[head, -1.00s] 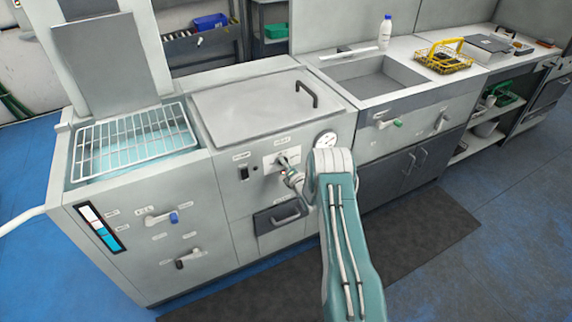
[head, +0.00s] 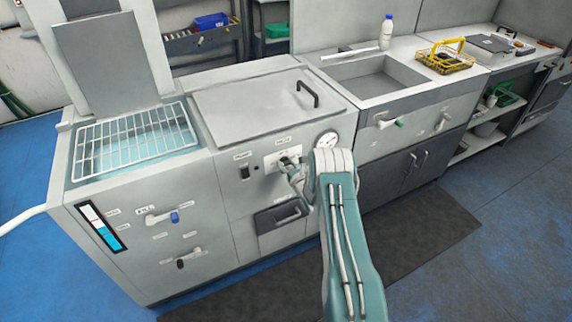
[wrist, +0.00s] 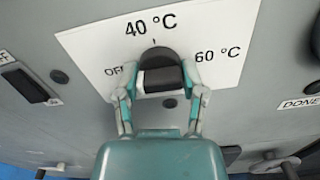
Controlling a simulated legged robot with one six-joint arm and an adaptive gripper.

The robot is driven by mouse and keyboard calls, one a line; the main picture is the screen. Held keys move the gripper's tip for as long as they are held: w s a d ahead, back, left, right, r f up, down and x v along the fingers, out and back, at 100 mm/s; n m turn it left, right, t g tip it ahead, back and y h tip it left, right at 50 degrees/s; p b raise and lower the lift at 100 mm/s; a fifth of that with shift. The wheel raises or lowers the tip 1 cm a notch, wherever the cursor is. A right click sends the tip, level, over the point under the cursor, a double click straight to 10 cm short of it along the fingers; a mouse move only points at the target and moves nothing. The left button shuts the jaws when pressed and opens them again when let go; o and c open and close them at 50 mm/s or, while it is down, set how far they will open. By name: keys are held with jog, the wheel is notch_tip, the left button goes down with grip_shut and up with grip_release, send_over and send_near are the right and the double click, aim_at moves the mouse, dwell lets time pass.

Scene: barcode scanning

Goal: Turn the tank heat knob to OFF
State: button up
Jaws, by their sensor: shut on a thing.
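The tank heat knob (wrist: 160,75) is dark and sits on a white dial plate (wrist: 220,65) marked OFF at left, 40 °C at top and 60 °C at right. My gripper (wrist: 159,90) is shut on the knob, with one finger on each side of it. The knob's body stands upright in the wrist view; its exact pointer setting I cannot tell. In the head view my gripper (head: 290,165) is at the dial plate (head: 272,160) on the middle front panel, and it largely covers the knob.
Valve levers with a blue grip (head: 174,217) and a dark grip (head: 181,263) stick out at left.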

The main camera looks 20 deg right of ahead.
aim_at(283, 140)
jog(key=shift+s+f+n, duration=0.1)
jog(key=shift+f+n, duration=0.15)
jog(key=shift+n, duration=0.45)
jog(key=shift+r, duration=0.1)
jog(key=o, duration=1.1)
jog(key=shift+r, duration=0.1)
notch_tip(283, 140, up, 10)
jog(key=shift+f, duration=0.1)
